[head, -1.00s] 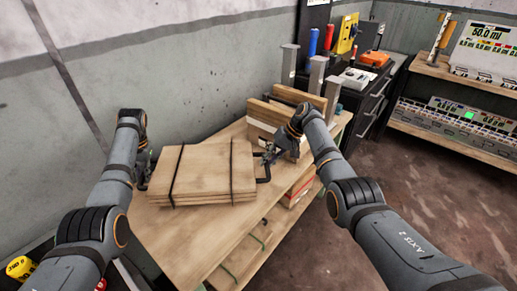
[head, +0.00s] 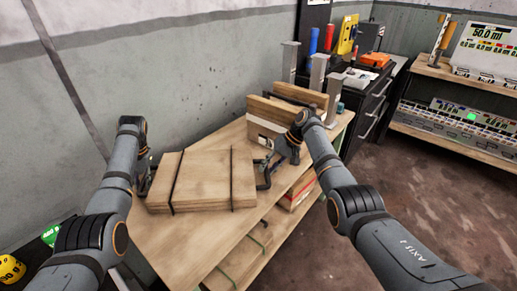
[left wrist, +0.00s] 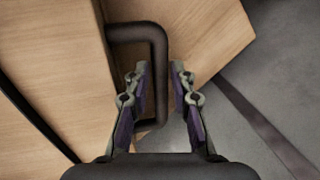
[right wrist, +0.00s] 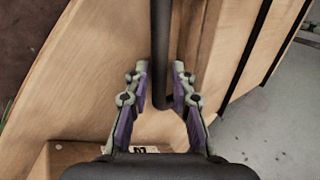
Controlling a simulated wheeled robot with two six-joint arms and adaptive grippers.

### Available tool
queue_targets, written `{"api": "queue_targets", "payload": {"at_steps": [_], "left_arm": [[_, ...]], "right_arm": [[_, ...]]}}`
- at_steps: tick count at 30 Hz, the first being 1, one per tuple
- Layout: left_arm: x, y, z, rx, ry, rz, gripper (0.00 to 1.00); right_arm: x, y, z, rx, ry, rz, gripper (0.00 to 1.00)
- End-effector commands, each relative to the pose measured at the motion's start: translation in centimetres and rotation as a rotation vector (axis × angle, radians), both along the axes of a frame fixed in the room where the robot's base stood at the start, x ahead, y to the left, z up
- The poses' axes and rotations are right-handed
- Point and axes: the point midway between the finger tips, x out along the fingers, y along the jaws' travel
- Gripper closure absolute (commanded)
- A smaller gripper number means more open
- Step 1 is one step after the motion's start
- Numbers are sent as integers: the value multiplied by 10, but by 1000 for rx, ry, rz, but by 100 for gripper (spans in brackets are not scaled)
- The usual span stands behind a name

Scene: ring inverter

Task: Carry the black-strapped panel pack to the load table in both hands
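The panel pack (head: 205,182) is a flat stack of wooden panels with two black straps, lying on a wooden table (head: 185,240). A black handle sticks out at each end. My left gripper (left wrist: 160,75) is at the left-end handle (left wrist: 154,50); its fingers stand apart on either side of the bar, with a gap showing. My right gripper (right wrist: 160,78) is at the right-end handle (right wrist: 160,35); its fingers are also apart, with the bar between them. In the head view the left gripper is largely hidden behind my arm and the pack.
Wooden boards (head: 270,120) and grey uprights (head: 318,72) stand at the table's far end. A black cabinet (head: 365,115) with tools and an orange case (head: 374,59) is beyond. Shelves (head: 460,140) stand at right. The wall is close behind the table; open floor (head: 430,200) lies right.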

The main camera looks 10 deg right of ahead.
Motion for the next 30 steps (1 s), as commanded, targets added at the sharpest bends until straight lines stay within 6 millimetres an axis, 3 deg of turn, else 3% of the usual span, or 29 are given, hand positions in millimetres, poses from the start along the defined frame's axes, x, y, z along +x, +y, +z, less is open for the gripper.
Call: {"api": "queue_targets", "payload": {"at_steps": [2,13,24,30], "left_arm": [[0,0,1,0,-1,0,62],[1,-2,8,-1,-2,0,62],[0,-19,89,0,-5,-1,62],[-2,-24,115,0,-1,0,62]], "right_arm": [[0,0,1,0,0,0,62],[0,0,1,1,-1,1,62],[0,0,1,1,-1,1,62],[0,0,1,1,-1,1,62]]}}
